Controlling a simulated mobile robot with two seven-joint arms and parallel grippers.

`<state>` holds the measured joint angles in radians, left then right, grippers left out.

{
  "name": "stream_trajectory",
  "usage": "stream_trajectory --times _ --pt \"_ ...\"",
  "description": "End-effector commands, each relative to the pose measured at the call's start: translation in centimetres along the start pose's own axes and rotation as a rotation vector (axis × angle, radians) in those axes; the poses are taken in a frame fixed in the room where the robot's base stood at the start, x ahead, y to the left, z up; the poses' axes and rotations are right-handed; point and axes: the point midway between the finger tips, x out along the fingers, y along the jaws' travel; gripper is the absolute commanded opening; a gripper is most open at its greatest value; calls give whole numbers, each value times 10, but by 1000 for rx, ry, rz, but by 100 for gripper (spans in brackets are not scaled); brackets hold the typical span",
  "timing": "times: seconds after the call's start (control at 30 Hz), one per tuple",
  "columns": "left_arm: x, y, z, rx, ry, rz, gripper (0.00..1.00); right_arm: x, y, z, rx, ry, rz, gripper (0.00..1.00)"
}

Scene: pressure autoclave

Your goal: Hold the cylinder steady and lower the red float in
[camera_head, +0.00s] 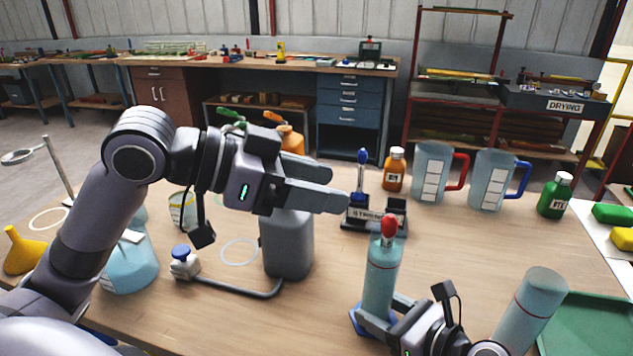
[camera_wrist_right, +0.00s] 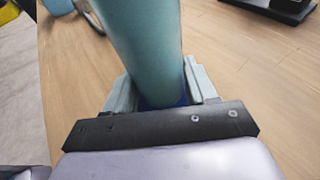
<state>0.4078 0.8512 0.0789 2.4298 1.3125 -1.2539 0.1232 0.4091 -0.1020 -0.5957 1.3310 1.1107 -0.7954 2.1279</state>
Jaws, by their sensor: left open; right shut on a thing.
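The cylinder (camera_head: 380,285) is a tall pale teal tube on a blue foot, standing upright on the table. The red float (camera_head: 389,225) is at its mouth, its red top showing above the rim; its lower part cannot be made out. My right gripper (camera_head: 375,318) is shut on the cylinder low down, near its foot; the right wrist view shows the teal tube (camera_wrist_right: 145,45) between the fingers. My left gripper (camera_head: 338,189) is open and empty, higher and to the left of the float, its fingers pointing right and apart from it.
A grey canister (camera_head: 288,245) stands below my left gripper. A stand with a blue-topped item (camera_head: 361,180) is behind the cylinder. Another teal cylinder (camera_head: 530,308) and a green tray (camera_head: 595,325) are at right. Jugs (camera_head: 432,175) and bottles (camera_head: 394,170) stand behind.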

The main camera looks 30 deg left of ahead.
Motion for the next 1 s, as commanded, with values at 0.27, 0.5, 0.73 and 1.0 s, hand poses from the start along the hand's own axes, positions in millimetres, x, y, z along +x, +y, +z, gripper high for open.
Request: stream_trajectory --times 0.27,0.5,0.73,1.0 --pt "0 0 0 0 1 0 54 0 1 -1 0 3 1 39" --pt "0 0 0 0 0 0 54 0 0 -1 0 2 1 86" --pt "0 0 0 0 0 0 54 -2 0 0 0 1 0 86" --pt "0 0 0 0 0 0 54 -29 0 -1 -1 1 -2 86"
